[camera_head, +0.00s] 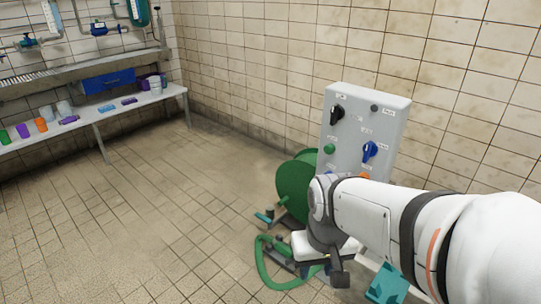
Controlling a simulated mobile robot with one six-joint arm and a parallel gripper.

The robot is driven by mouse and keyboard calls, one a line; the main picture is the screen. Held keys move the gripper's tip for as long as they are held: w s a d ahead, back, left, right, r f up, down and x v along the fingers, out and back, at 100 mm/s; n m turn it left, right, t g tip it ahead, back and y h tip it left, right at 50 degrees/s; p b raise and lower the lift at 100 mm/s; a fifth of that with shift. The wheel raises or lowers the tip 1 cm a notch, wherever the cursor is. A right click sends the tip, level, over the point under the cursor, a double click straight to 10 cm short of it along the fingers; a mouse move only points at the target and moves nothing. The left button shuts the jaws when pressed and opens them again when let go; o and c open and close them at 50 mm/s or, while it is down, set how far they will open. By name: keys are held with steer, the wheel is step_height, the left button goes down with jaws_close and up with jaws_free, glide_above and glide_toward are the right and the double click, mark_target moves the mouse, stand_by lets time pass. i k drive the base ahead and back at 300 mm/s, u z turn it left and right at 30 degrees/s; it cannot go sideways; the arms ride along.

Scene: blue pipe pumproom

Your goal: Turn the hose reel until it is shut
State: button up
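The green hose reel (293,184) stands on the floor at the lower middle right, in front of the control panel. Its right side is hidden behind my arm. A small teal piece (264,217) sticks out at its lower left; I cannot tell whether it is the reel's handle. A green hose (265,268) loops on the floor in front of the reel. My gripper (338,278) is at the end of the white arm, in front of the reel's lower right. Its fingers are mostly hidden, and I cannot tell whether it touches the reel.
A grey control panel (357,118) with black, blue and green knobs stands behind the reel by the tiled wall. A teal block (388,284) shows below my arm. A bench (97,120) with cups stands at the far left. The tiled floor at left is clear.

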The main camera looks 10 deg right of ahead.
mark_target(293, 178)
steer(key=z, duration=0.05)
steer(key=i, duration=1)
steer(key=z, duration=0.1)
